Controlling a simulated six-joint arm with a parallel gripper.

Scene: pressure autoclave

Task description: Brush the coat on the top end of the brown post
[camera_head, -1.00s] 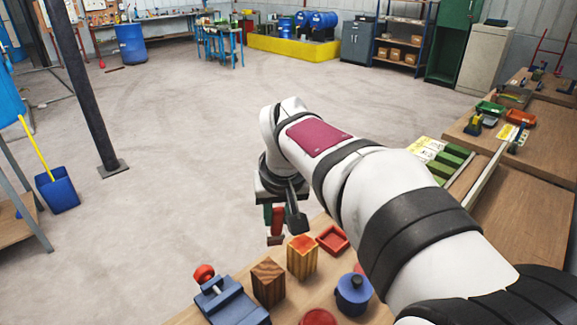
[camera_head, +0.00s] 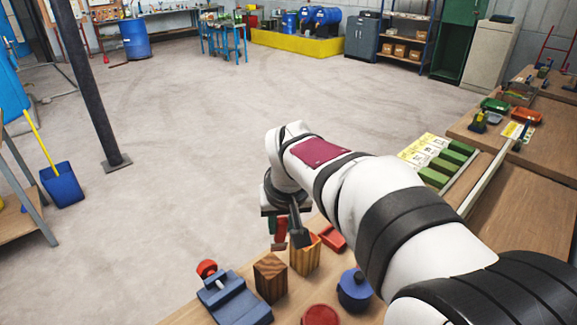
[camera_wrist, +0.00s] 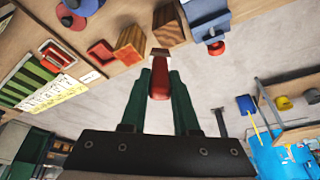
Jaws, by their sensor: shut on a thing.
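My gripper (camera_wrist: 160,82) points its green fingers at the bench and is shut on a brush. The brush has a red handle (camera_wrist: 158,88) and a brown tip (camera_wrist: 160,54); it also shows in the head view (camera_head: 280,230). The dark brown post (camera_head: 270,284) stands upright on the bench, its grained top facing up; in the wrist view it is top centre (camera_wrist: 168,26). A lighter, striped wooden post (camera_head: 304,262) stands to its right. The brush tip hangs near the two posts' tops; I cannot tell whether it touches either. My gripper partly hides the lighter post's top.
A blue vise-like block (camera_head: 232,300) with a red knob is left of the brown post. A red tray (camera_head: 333,238), a blue lidded pot (camera_head: 354,291) and a red round object (camera_head: 320,315) are to the right. Open floor lies beyond the bench.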

